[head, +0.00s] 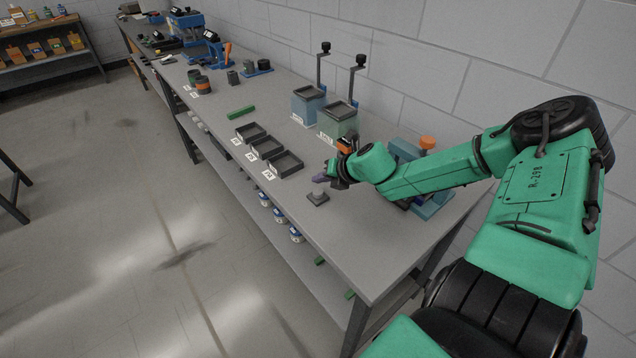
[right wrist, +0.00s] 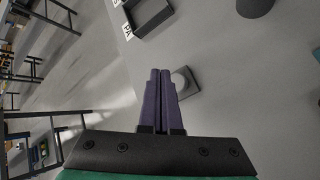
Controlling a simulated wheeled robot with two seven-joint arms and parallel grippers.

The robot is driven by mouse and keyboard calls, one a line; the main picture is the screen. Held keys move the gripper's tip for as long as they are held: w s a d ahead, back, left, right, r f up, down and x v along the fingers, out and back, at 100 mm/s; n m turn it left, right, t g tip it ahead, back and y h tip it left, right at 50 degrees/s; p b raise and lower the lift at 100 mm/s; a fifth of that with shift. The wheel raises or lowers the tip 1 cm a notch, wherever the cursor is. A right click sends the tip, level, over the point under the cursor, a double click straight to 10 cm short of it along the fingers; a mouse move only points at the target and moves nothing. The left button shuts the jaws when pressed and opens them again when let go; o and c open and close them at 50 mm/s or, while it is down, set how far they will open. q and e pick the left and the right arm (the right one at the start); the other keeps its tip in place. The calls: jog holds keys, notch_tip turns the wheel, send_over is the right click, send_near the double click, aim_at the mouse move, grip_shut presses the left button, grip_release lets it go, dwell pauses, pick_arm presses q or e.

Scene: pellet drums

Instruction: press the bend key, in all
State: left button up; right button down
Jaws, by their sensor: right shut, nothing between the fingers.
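A small grey key with a raised round top on a square base (head: 318,198) sits on the bench near its front edge; I take it for the bend key. In the right wrist view the key (right wrist: 186,80) lies just right of the fingertips, partly hidden behind them. My right gripper (head: 321,178) has purple fingers, shut together and empty, close to the key in the head view. The fingers (right wrist: 160,72) also show in the right wrist view. I cannot tell whether they touch the key; they look above it. My left gripper is not in view.
Black trays with labels (head: 285,168) stand left of the key. Two pellet bins (head: 337,123) stand behind. A blue machine with an orange knob (head: 427,142) is partly behind my right arm. A green bar (head: 241,112) lies farther along. The bench's near right end (head: 375,265) is clear.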

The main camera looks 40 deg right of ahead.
aim_at(320, 194)
notch_tip(320, 194, up, 4)
jog(key=p, duration=0.2)
jog(key=shift+f+p, duration=0.2)
jog(key=shift+p, duration=0.1)
jog(key=shift+f, duration=0.1)
jog(key=shift+a+f, duration=0.1)
